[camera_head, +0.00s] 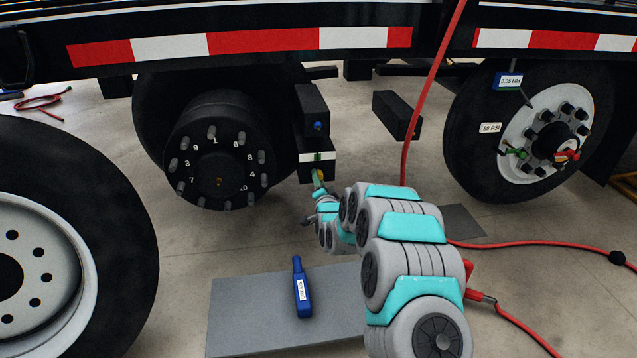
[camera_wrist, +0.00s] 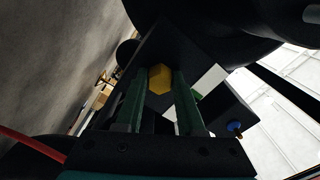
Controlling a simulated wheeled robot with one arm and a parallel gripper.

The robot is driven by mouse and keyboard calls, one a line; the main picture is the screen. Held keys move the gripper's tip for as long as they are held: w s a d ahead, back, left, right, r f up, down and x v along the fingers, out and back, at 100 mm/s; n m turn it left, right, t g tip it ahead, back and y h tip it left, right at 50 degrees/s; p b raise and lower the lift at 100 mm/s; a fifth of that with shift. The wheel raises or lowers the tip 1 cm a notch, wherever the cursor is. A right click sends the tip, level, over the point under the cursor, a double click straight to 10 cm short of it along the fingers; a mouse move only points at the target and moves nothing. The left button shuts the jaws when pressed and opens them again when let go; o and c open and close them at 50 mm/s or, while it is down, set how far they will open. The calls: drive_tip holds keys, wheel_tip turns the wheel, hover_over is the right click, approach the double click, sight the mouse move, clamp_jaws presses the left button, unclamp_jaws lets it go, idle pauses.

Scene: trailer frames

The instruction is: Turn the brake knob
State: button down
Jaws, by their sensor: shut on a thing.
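The yellow hexagonal knob (camera_wrist: 160,78) sits on the face of a black box (camera_wrist: 178,48) under the trailer. I take it to be the brake knob. My gripper (camera_wrist: 162,88) has its two green fingers on either side of the knob and is shut on it. In the head view my gripper (camera_head: 318,188) reaches up to the lower black box (camera_head: 318,163), which has a white stripe. The knob shows there only as a small yellow spot, mostly hidden by the fingers. How far it is turned cannot be told.
An upper black box (camera_head: 312,110) with a blue knob (camera_head: 317,126) hangs just above. A bare wheel hub (camera_head: 218,150) is to the left, and a mounted wheel (camera_head: 530,130) to the right. A red hose (camera_head: 432,85) hangs near my arm. A blue tool (camera_head: 301,288) lies on a grey mat (camera_head: 240,310).

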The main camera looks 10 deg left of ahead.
drive_tip(key=shift+r, duration=0.1)
idle(0.3)
drive_tip(key=c, duration=0.5)
unclamp_jaws()
drive_tip(key=p+v, duration=0.1)
drive_tip(key=v, duration=0.6)
drive_tip(key=shift+s+d, duration=0.15)
drive_tip(key=shift+s, duration=0.25)
